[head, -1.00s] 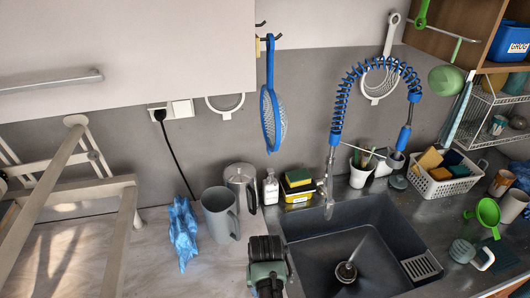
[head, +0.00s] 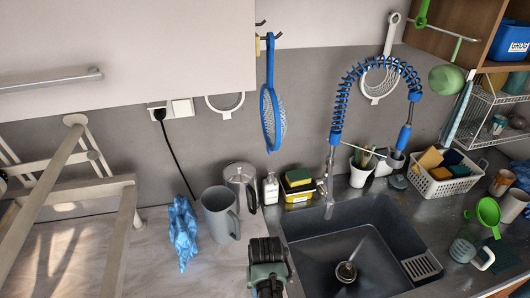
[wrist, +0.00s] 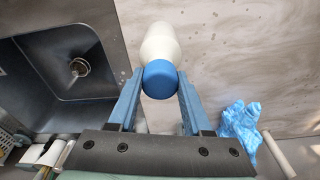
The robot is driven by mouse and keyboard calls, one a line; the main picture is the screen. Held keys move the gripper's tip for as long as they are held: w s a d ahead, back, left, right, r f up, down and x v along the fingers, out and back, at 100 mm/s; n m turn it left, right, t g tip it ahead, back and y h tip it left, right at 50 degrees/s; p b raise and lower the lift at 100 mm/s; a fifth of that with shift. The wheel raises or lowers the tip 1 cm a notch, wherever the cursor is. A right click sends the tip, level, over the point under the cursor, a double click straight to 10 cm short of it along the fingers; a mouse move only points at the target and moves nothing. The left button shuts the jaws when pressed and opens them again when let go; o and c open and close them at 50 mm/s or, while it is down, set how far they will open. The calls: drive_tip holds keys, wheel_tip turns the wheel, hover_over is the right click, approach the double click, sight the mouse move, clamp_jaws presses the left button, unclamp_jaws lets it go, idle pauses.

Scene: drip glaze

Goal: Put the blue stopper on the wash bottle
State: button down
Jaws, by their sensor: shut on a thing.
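The blue stopper (wrist: 160,79) is between the fingertips of my gripper (wrist: 160,92) in the wrist view, and the fingers are shut on it. The white wash bottle (wrist: 160,43) shows just beyond the stopper, which overlaps one end of it in this view. I cannot tell whether the stopper touches the bottle or is held a little apart from it. In the head view my wrist shows at the bottom, left of the sink; the fingers, stopper and wash bottle are not visible there.
The sink (head: 325,262) lies right of my wrist. A grey mug (head: 220,214), a crumpled blue bag (head: 183,234), a metal jug (head: 240,186) and a small bottle (head: 271,188) stand behind and to the left.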

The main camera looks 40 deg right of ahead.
idle(0.3)
unclamp_jaws()
idle(0.3)
drive_tip(key=shift+r, duration=0.1)
drive_tip(key=r+p, duration=0.5)
drive_tip(key=shift+s+a, duration=0.2)
drive_tip(key=shift+s, duration=0.05)
drive_tip(key=shift+s+a+r+p, duration=0.1)
drive_tip(key=shift+r+p, duration=0.7)
drive_tip(key=shift+r, duration=0.1)
